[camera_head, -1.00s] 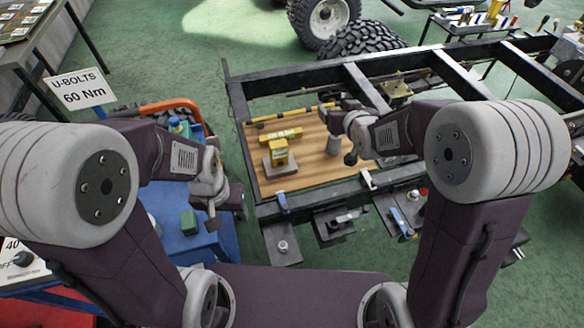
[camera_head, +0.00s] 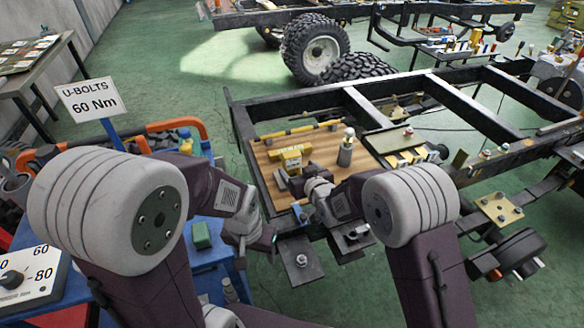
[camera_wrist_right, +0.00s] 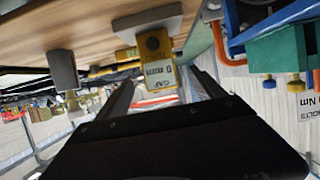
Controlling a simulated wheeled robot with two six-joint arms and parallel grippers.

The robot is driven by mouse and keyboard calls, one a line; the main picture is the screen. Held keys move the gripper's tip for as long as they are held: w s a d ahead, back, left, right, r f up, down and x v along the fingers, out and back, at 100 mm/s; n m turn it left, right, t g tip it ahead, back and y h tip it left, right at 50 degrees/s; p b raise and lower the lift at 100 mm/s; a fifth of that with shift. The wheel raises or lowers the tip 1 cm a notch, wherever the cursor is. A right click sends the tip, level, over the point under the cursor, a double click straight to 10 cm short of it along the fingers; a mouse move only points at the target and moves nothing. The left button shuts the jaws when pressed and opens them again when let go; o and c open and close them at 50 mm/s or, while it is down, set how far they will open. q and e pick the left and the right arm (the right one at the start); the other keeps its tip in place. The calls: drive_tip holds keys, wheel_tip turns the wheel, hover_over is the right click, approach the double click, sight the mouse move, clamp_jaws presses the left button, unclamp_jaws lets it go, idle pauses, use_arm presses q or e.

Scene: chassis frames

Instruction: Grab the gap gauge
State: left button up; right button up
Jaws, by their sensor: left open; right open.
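The gap gauge (camera_head: 291,162) is a small yellow block on a wooden board (camera_head: 262,168) set in the black chassis frame. In the right wrist view the gauge (camera_wrist_right: 156,62) appears upside down on a pale grey base (camera_wrist_right: 150,20), with a "0 mm" label facing me. My right gripper (camera_head: 298,208) is open, at the near side of the gauge. Its two dark fingers point toward the gauge, and the gauge appears between their tips; contact cannot be told. My left gripper (camera_head: 244,246) is open, empty and low by the blue cart, away from the gauge.
A dark cup (camera_head: 345,152) stands right of the gauge. A yellow-and-black bar (camera_head: 300,132) lies behind it. The blue cart (camera_head: 205,238) with a green block (camera_head: 201,236) is at the left. Frame rails (camera_head: 365,106) border the board.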

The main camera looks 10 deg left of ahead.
sight(293, 165)
drive_tip(key=x, duration=0.7)
drive_tip(key=shift+w+f, duration=0.1)
drive_tip(key=shift+f, duration=0.15)
drive_tip(key=shift+r, duration=0.1)
drive_tip(key=c, duration=1.6)
